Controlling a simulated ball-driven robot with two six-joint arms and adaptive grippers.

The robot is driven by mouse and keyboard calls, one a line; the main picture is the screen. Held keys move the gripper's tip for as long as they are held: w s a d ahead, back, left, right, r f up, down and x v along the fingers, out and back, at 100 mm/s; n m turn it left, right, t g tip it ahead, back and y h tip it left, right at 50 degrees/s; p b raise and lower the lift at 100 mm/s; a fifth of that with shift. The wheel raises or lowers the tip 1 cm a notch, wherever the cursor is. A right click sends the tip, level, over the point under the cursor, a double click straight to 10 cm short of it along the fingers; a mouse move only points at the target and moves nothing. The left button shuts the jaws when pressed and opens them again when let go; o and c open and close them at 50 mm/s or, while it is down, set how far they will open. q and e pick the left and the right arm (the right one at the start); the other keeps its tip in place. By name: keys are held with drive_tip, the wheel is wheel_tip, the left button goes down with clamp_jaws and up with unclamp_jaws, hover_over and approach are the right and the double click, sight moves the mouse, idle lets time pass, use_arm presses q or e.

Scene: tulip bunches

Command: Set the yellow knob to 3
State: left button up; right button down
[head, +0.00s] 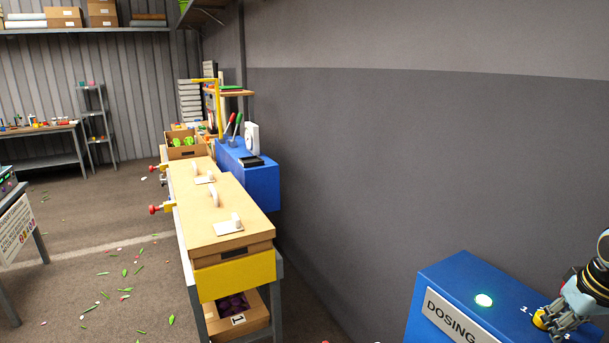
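The yellow knob (540,319) sits on top of a blue box (455,275) at the bottom right, whose front label reads "DOSING". Small white scale marks show beside the knob, too small to read, so I cannot tell its setting. My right gripper (551,323) comes in from the right edge, with its fingers right at the knob and hiding part of it. I cannot tell whether the fingers are closed on it or only beside it. My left gripper is not in view.
A long bench with wooden boxes (232,245) and a yellow front stands left of centre. The grey wall (400,150) rises behind the blue box. Cut leaves lie on the floor.

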drive_tip(key=shift+s+r, duration=0.1)
drive_tip(key=shift+s, duration=0.1)
drive_tip(key=shift+r+p, duration=0.3)
drive_tip(key=shift+w+v, duration=0.2)
drive_tip(key=shift+v, duration=0.65)
drive_tip(key=shift+w+v, duration=0.2)
drive_tip(key=shift+v, duration=0.65)
drive_tip(key=shift+w+v, duration=0.2)
drive_tip(key=shift+v, duration=0.6)
drive_tip(key=shift+r, duration=0.15)
